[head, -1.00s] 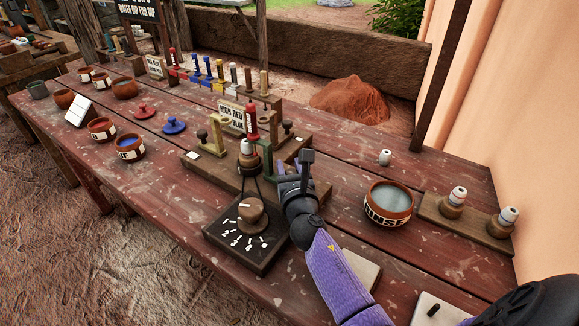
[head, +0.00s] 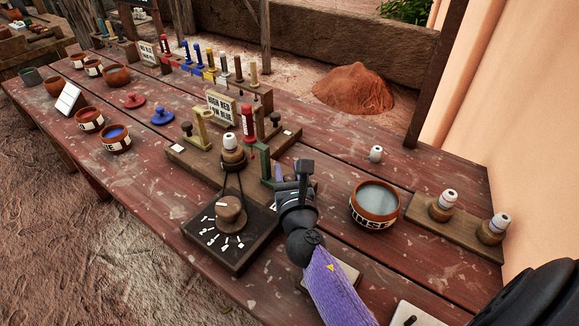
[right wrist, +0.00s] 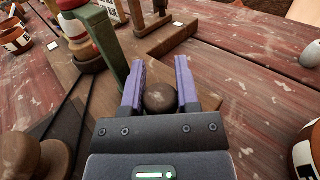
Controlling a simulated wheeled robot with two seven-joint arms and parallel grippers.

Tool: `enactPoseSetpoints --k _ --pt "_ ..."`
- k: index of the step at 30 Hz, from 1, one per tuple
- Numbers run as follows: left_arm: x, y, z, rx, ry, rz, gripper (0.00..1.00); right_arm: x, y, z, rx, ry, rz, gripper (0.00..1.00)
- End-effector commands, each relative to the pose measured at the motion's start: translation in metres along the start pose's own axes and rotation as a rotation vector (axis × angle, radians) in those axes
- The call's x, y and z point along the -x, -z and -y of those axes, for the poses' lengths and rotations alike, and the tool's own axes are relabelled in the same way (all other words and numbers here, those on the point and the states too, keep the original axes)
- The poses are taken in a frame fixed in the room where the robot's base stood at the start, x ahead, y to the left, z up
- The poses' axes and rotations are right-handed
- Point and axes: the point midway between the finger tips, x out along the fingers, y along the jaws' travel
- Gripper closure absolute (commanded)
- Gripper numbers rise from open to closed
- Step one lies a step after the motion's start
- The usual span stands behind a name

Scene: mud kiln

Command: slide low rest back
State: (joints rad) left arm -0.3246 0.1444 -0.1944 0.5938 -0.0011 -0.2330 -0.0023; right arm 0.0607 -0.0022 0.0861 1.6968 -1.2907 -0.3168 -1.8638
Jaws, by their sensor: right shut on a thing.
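A green upright rest (head: 264,163) stands on the wooden base board in the middle of the table; I take it for the low rest. My right gripper (head: 304,168) is at its right side. In the right wrist view, its purple fingers (right wrist: 160,90) are shut around a dark round knob (right wrist: 160,98) beside the green post (right wrist: 108,50). The knob is hidden by the gripper in the head view. An olive-yellow rest (head: 200,127) stands further left on the board, with a dark knob (head: 187,129) beside it. My left gripper is not in view.
A black dial plate (head: 222,245) lies in front. The rinse bowl (head: 358,217) is to the right. The sign (head: 221,106) stands behind.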

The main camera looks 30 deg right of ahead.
Motion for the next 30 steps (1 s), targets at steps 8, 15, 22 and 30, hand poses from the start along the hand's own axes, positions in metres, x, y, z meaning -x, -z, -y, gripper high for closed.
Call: enactPoseSetpoints --k 8,15,22,30 --pt "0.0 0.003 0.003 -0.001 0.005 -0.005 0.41 0.001 0.003 0.002 0.003 0.005 -0.008 0.46" --pt "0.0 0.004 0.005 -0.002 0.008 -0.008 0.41 0.005 0.002 0.001 0.002 0.003 -0.006 0.46" --pt "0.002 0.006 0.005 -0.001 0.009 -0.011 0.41 0.046 0.003 0.002 0.002 0.004 -0.008 0.46" --pt "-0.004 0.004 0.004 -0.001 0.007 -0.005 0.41 0.093 0.004 0.002 0.003 0.005 -0.01 0.46"
